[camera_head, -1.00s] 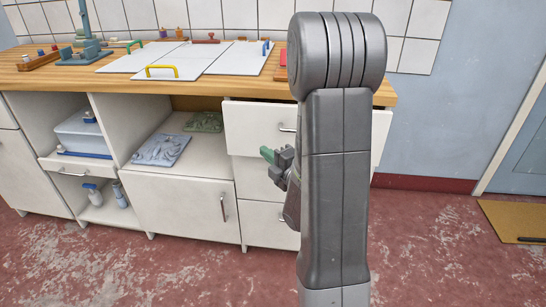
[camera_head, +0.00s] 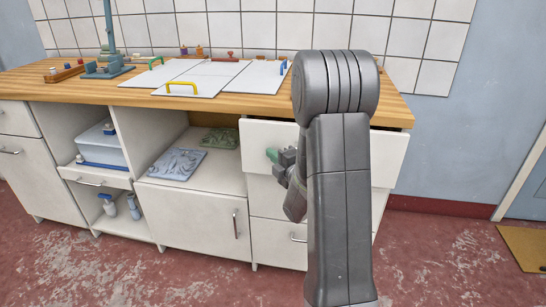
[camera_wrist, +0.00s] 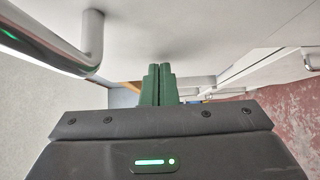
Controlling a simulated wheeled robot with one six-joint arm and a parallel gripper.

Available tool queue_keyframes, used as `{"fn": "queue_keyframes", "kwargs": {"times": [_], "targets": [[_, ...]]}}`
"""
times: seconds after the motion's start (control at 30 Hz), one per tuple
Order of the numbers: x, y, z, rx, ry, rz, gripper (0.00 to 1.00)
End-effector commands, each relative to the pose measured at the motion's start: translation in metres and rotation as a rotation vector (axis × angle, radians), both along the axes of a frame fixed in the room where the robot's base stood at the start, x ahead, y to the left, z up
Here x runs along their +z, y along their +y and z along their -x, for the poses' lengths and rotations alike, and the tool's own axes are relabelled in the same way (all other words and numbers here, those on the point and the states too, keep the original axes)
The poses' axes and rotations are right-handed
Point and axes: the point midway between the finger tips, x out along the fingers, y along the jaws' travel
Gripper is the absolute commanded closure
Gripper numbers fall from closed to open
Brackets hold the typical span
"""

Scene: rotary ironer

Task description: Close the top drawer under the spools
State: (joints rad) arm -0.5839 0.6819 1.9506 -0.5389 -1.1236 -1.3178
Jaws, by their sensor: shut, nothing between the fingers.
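The top drawer (camera_head: 256,133) at the right end of the bench has a white front that stands out from the cabinet, so it is open. My arm hides the middle of its front. My gripper (camera_head: 271,154) is shut and empty, its green fingertips in front of the drawer's lower left part. In the wrist view the fingertips (camera_wrist: 157,84) are close to a white panel, with a metal bar handle (camera_wrist: 45,42) at the upper left. I cannot tell whether they touch the panel. I cannot make out for sure which bench items are the spools.
White boards with a yellow handle (camera_head: 182,88) lie on the wooden benchtop (camera_head: 225,101). Left of the drawers is an open shelf with a grey-blue relief plate (camera_head: 177,163) and a green one (camera_head: 221,138). Closed drawers (camera_head: 270,232) lie below. The red floor in front is clear.

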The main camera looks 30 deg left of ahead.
Motion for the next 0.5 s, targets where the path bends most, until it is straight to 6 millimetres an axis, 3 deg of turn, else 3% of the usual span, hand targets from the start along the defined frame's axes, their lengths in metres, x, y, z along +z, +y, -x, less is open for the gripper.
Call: {"fn": "queue_keyframes", "kwargs": {"times": [0.5], "targets": [[-0.001, 0.014, -0.05, -0.001, -0.002, -0.001, 1.0]]}}
